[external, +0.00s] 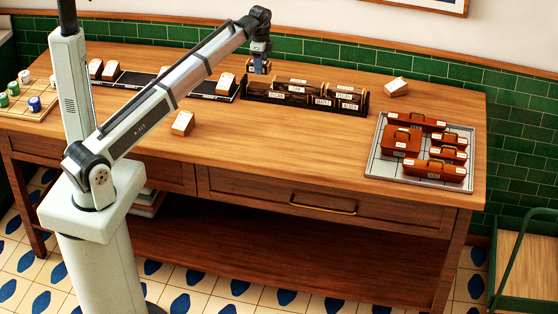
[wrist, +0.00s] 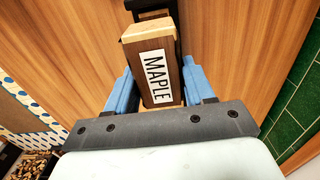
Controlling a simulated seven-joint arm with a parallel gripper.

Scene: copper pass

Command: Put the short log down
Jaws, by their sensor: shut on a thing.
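My gripper (external: 258,68) is at the left end of the dark log rack (external: 255,97) in the external view. The rack bears several dark logs with white labels. I cannot tell whether the held log touches the rack.
A pale block (external: 396,87) lies right of the rack and another (external: 183,123) stands on open wood at front left. A grey tray (external: 385,165) with several brown boxes is at the right. A black strip (external: 140,79) with blocks lies left. The table's front middle is clear.

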